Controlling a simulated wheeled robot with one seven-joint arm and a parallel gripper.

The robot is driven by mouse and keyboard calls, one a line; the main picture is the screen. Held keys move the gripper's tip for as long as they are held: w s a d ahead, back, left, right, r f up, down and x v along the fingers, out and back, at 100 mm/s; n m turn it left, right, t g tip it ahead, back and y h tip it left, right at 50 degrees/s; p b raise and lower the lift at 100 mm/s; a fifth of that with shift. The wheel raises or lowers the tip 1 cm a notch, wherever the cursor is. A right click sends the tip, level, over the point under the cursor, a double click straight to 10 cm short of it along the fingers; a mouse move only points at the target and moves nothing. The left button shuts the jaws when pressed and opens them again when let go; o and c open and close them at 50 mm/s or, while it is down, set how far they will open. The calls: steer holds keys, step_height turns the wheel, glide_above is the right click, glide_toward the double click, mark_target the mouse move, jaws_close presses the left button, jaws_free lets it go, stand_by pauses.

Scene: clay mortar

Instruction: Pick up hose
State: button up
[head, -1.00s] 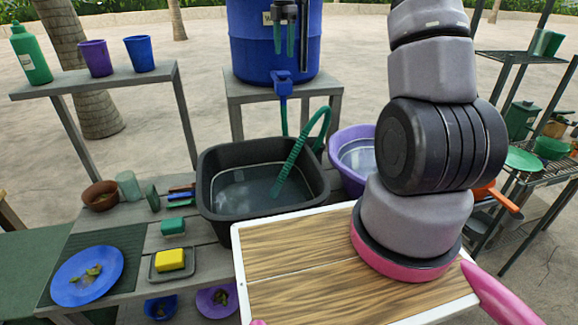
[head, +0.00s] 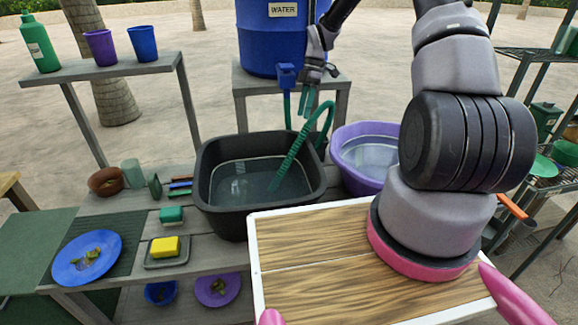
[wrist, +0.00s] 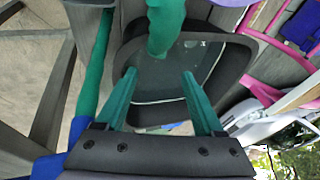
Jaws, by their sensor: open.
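The green hose (head: 289,162) runs from the blue tap (head: 286,76) on the water barrel, arches up, and slants down into the black basin (head: 208,200). My gripper (head: 307,113) is open and points down just above the hose's arch. In the wrist view its two green fingers (wrist: 159,76) are spread and empty. A thick part of the hose (wrist: 166,26) shows ahead, near the gap between the fingertips. Whether it touches them I cannot tell. Another stretch of the hose (wrist: 94,85) runs along the left, outside the fingers.
The blue water barrel (head: 262,35) stands behind the gripper on a grey stand (head: 245,88). A purple tub (head: 362,172) sits right of the basin. A yellow sponge (head: 165,247) and a blue plate (head: 86,257) lie on the left. Shelves stand at the right.

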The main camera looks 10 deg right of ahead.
mark_target(298, 144)
steer(key=shift+n+g+y, duration=0.3)
steer(key=shift+g, duration=0.1)
steer(key=f, duration=0.5)
steer(key=shift+s, duration=0.4)
steer(key=x, duration=0.7)
steer(key=shift+a+f, duration=0.2)
steer(key=shift+a, duration=0.05)
jaws_close()
